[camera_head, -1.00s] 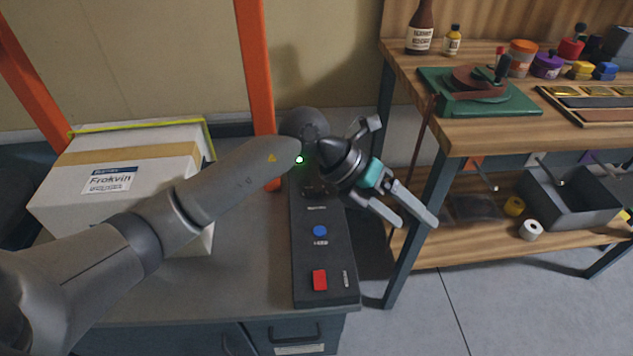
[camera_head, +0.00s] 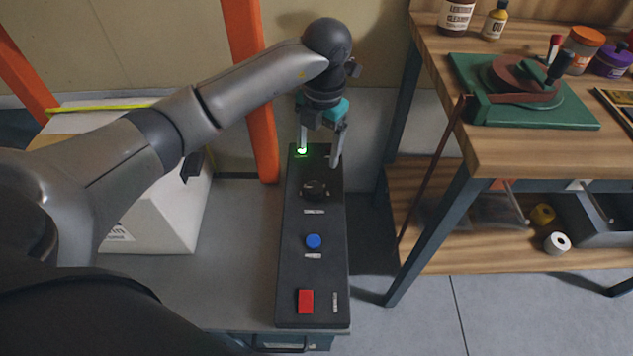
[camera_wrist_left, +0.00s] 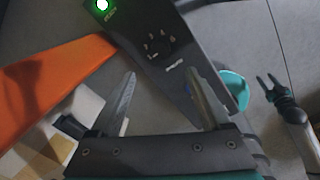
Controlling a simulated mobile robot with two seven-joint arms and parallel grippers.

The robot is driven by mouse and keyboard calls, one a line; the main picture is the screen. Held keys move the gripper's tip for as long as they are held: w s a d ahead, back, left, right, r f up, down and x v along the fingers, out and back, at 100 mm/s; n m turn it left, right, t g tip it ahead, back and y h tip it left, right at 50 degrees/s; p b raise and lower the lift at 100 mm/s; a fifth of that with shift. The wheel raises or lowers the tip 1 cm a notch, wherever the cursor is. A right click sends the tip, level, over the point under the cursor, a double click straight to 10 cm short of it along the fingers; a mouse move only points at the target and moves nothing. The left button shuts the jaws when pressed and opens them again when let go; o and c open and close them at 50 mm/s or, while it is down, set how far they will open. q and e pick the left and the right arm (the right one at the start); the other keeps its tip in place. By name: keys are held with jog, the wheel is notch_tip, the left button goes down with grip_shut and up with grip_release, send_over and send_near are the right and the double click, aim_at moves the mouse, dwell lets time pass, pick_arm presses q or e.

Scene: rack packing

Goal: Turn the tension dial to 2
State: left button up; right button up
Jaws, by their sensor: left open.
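The black tension dial (camera_head: 314,189) sits on a long dark control panel (camera_head: 296,222). In the left wrist view the dial (camera_wrist_left: 157,48) has small white numerals around it; its setting is too small to read surely. My left gripper (camera_head: 320,152) is open and empty, pointing down over the panel's far end, beyond the dial in the head view. In the left wrist view its fingers (camera_wrist_left: 160,82) are spread with the dial ahead between them, apart from it. What seems to be my right gripper (camera_wrist_left: 267,86) shows small at the right of that view.
A green lamp (camera_head: 302,151) glows at the panel's far end. A blue button (camera_head: 314,241) and red switch (camera_head: 306,301) are nearer. An orange post (camera_head: 250,90) stands close left of the panel, with a white box (camera_head: 165,215) behind my arm. A wooden workbench (camera_head: 440,75) stands right.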

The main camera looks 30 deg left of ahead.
aim_at(315, 187)
pick_arm(q)
jog(key=f+b, duration=0.1)
jog(key=f, duration=0.2)
jog(key=f+b, duration=0.1)
jog(key=f, duration=0.2)
jog(key=f+b, duration=0.1)
jog(key=f, duration=0.2)
jog(key=shift+w+a+f, duration=0.1)
jog(key=shift+a+f, duration=0.15)
jog(key=shift+f, duration=0.1)
jog(key=shift+a+f+b, duration=0.1)
jog(key=shift+f+b, duration=0.4)
jog(key=shift+f, duration=0.75)
pick_arm(e)
jog(key=w+a+r, duration=0.4)
jog(key=w+r, duration=0.1)
jog(key=shift+w+a+r+y, duration=0.3)
jog(key=shift+w+r, duration=0.1)
pick_arm(q)
jog(key=shift+c, duration=0.2)
grip_shut()
